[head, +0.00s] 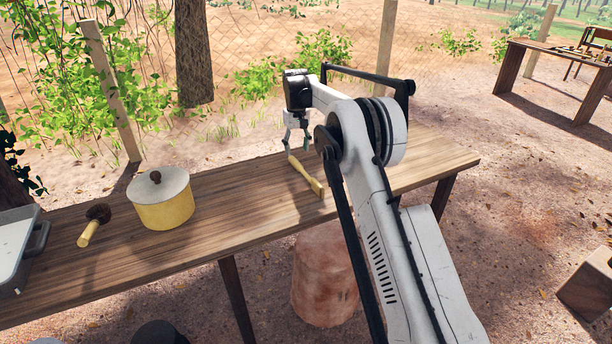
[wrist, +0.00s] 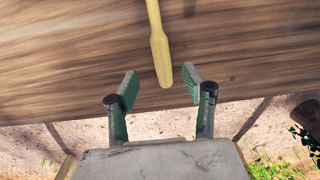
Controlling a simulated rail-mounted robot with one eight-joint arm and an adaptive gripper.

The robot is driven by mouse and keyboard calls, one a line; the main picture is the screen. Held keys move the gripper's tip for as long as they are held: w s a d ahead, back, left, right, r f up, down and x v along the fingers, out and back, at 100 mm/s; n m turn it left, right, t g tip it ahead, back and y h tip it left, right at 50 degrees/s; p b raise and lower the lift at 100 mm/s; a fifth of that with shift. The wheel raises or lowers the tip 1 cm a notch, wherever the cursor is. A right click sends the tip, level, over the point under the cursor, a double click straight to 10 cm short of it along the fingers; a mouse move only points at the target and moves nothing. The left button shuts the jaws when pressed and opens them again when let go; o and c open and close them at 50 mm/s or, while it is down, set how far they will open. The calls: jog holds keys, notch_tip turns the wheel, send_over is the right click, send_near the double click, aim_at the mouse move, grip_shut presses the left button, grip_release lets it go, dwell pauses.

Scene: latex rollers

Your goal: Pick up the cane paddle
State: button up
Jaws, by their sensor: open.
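The cane paddle (head: 307,175) is a pale yellow, slim stick lying on the wooden table in the head view. In the wrist view the paddle (wrist: 160,45) comes in from the top edge, and its rounded end lies between the fingertips in the picture. My gripper (head: 291,150) hangs over the far side of the table, at the far end of the paddle. In the wrist view my gripper (wrist: 160,84) is open, with one green-padded finger on each side of the paddle's end. Nothing is held. Whether the fingers are level with the paddle is unclear.
A yellow pot (head: 165,205) with a pale lid stands left on the wooden table (head: 245,215). A brush (head: 91,228) and a grey tray (head: 20,245) lie farther left. The tabletop between pot and paddle is clear. A stump (head: 322,285) stands below the front edge.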

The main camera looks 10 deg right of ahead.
aim_at(296, 161)
jog(key=shift+w+a+f, duration=0.1)
jog(key=shift+f, duration=1.6)
jog(key=shift+w+a+f, duration=0.1)
jog(key=shift+f, duration=1.55)
grip_shut()
